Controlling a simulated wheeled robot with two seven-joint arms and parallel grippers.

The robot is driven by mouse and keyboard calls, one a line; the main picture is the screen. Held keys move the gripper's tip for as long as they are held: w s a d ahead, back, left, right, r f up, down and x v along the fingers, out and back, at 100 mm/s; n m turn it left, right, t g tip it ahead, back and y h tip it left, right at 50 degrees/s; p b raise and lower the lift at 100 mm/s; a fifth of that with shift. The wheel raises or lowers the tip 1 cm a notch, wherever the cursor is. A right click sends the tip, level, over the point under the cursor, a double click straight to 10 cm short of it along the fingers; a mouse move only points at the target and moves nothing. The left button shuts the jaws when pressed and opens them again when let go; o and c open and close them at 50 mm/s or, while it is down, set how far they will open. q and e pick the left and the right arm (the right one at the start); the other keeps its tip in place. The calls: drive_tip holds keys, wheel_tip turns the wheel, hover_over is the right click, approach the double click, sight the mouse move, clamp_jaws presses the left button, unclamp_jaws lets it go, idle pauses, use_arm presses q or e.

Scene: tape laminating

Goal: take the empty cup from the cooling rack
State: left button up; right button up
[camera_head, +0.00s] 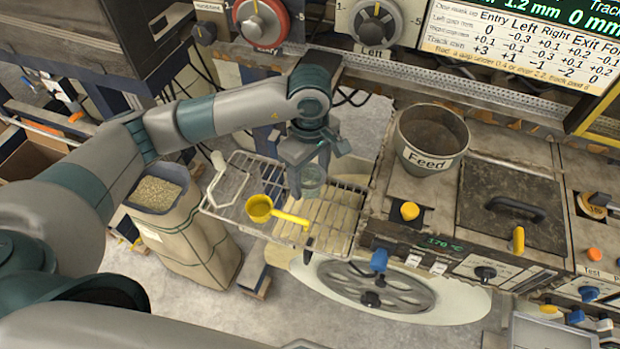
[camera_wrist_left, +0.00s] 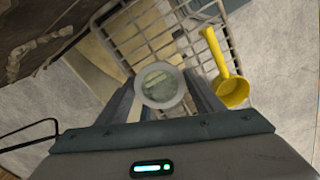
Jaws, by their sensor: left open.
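The cup (camera_head: 312,182) is small, clear and greenish. It stands on the wire cooling rack (camera_head: 345,226) in the head view. In the left wrist view the cup (camera_wrist_left: 160,86) shows from above as a round pale rim, with the rack's wires (camera_wrist_left: 113,22) behind it. My left gripper (camera_head: 308,172) is open over the rack, pointing down, with its fingers on either side of the cup. I cannot tell whether a finger touches it. My right gripper is not in view.
A yellow scoop (camera_head: 260,208) lies on the rack close to the cup, its handle reaching toward the rack's right part. A grey Feed pot (camera_head: 431,140) stands on the machine to the right. A sack of pellets (camera_head: 180,235) stands on the floor at left.

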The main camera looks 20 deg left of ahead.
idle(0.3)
use_arm(q)
drive_tip(key=c, duration=0.7)
drive_tip(key=shift+r, duration=0.1)
drive_tip(key=shift+c, duration=0.2)
drive_tip(key=shift+r+b, duration=0.4)
drive_tip(key=shift+r, duration=0.05)
wheel_tip(320, 180, up, 9)
drive_tip(key=b, duration=0.3)
